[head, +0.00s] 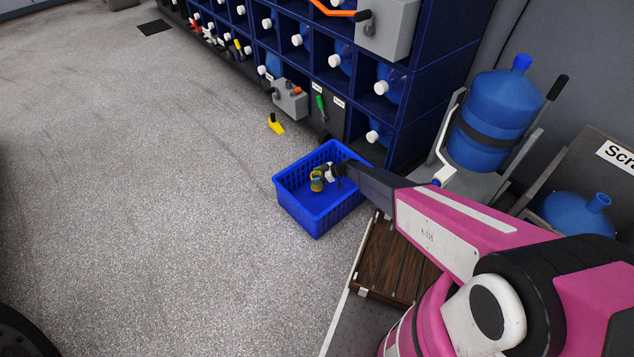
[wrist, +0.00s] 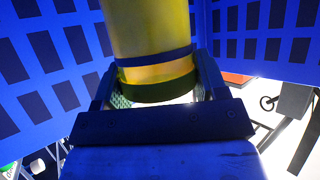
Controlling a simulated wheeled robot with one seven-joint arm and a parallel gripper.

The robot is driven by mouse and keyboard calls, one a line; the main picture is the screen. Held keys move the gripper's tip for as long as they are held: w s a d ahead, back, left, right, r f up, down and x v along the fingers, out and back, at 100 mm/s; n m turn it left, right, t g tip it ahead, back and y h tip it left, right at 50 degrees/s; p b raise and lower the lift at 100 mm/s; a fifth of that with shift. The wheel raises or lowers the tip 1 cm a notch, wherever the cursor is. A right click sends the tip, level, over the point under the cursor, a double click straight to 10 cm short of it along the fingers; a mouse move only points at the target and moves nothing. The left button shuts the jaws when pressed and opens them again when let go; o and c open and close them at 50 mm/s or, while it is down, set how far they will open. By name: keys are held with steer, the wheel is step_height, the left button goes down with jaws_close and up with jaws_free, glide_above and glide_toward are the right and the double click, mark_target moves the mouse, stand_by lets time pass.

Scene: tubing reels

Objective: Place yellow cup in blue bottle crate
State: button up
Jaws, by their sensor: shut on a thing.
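The yellow cup (head: 317,181) shows in the head view inside the outline of the blue bottle crate (head: 320,220). In the wrist view the yellow cup (wrist: 150,30) has a dark blue band and a dark olive end. My gripper (wrist: 152,92) is shut on it, with a finger on each side. The crate's slotted walls (wrist: 45,60) rise on both sides of the cup in the wrist view. In the head view my gripper (head: 327,174) is over the crate. I cannot tell whether the cup touches the crate's floor.
A dark blue rack (head: 330,75) of several bottles stands behind the crate. A yellow object (head: 276,124) lies on the floor left of the rack. A wooden slatted platform (head: 390,262) is at the crate's right. The grey floor (head: 150,200) at left is clear.

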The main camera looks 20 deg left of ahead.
steer(key=shift+f, duration=1.9)
steer(key=shift+f, duration=0.15)
steer(key=o, duration=1.2)
steer(key=shift+o, duration=0.2)
steer(key=shift+d+r, duration=0.25)
steer(key=shift+r, duration=0.05)
steer(key=v, duration=1.1)
steer(key=shift+d, duration=0.25)
steer(key=shift+w, duration=0.1)
steer(key=shift+r, duration=0.1)
